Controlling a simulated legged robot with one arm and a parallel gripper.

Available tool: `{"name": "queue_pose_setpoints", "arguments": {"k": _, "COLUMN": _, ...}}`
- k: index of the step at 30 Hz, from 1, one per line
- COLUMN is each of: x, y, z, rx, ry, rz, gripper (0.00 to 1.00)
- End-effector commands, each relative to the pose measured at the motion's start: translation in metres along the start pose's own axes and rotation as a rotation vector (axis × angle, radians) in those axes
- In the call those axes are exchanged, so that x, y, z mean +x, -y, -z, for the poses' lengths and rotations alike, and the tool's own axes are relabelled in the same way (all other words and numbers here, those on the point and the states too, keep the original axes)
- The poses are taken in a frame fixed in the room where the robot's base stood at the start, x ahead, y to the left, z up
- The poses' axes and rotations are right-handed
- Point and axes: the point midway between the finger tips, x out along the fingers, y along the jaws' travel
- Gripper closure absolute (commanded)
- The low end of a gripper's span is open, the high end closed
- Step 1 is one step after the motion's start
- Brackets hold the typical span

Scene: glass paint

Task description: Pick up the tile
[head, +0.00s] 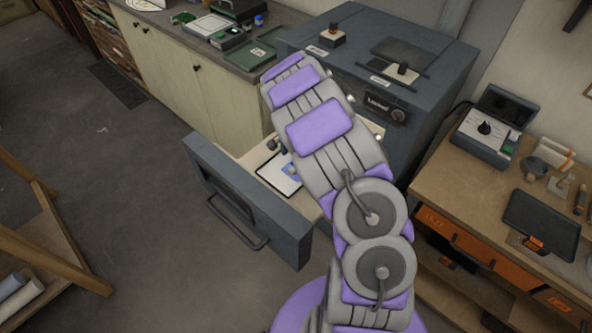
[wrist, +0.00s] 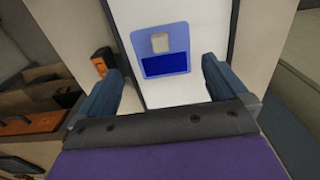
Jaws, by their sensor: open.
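The tile (wrist: 181,40) is a light blue-violet piece with a pale square and a dark blue rectangle on it. It lies on a white board (wrist: 130,20) with a dark edge, ahead of my gripper (wrist: 160,70) in the wrist view. The two blue fingers are open, one to each side of the tile's lower end, with nothing held between them. In the head view the tile (head: 291,171) lies on the white board (head: 278,181) inside an open drawer. My arm hides part of the drawer there.
The pulled-out drawer front (head: 245,205) stands up to the left of the tile, below the dark grey kiln-like cabinet (head: 440,85). A workbench (head: 455,195) with tools is on the right. The floor (head: 130,190) left of the drawer is clear.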

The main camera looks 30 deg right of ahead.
Motion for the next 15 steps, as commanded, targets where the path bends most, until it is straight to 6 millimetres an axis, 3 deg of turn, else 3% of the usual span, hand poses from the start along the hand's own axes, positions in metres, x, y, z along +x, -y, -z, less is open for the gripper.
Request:
{"name": "queue_pose_setpoints", "arguments": {"k": 12, "x": 0.048, "y": 0.005, "z": 0.002, "rx": -0.001, "ry": 0.0, "rz": 0.001, "gripper": 0.0}}
{"name": "queue_pose_setpoints", "arguments": {"k": 15, "x": 0.052, "y": 0.005, "z": 0.002, "rx": 0.0, "ry": -0.001, "rz": 0.003, "gripper": 0.0}}
